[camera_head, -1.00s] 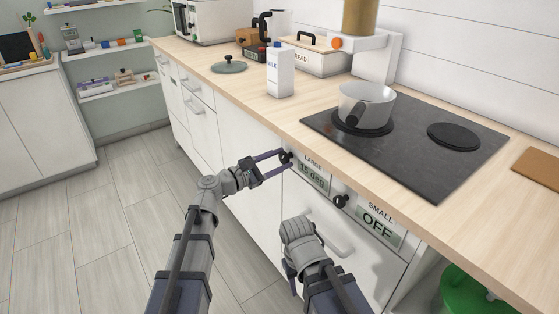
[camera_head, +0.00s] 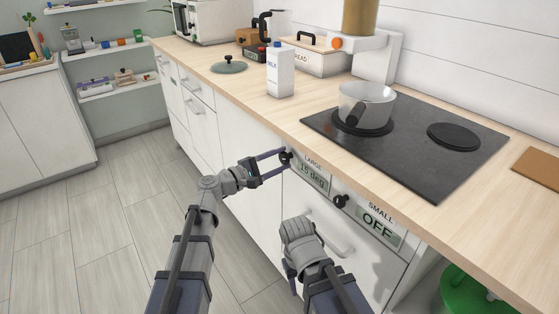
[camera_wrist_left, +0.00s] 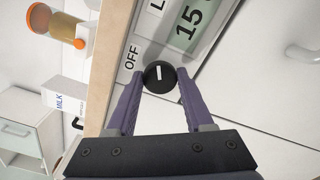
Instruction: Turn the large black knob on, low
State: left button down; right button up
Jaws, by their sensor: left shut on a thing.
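The large black knob (camera_head: 285,157) is on the cabinet front, left of the label "LARGE" and a display (camera_head: 313,177) reading about "15 deg". My left gripper (camera_head: 279,155) is shut on this knob. In the left wrist view the knob (camera_wrist_left: 160,76) sits between the purple fingertips, and its white mark lies close to upright in the picture. The word "OFF" is printed beside it there. The small knob (camera_head: 340,201) is to the right, by a display (camera_head: 377,227) reading "OFF". My right gripper (camera_head: 291,275) hangs low before the drawer, its fingers mostly hidden.
A pot (camera_head: 367,104) stands on the left burner of the black cooktop (camera_head: 434,150). A milk carton (camera_head: 280,73) and a lid (camera_head: 229,67) are on the counter. A drawer handle (camera_head: 328,236) sticks out near my right arm. A green object (camera_head: 467,291) is at lower right.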

dwell(0.4)
pick_arm(q)
jog(key=shift+c, duration=1.8)
grip_release()
jog(key=v, duration=0.8)
jog(key=shift+d, duration=0.1)
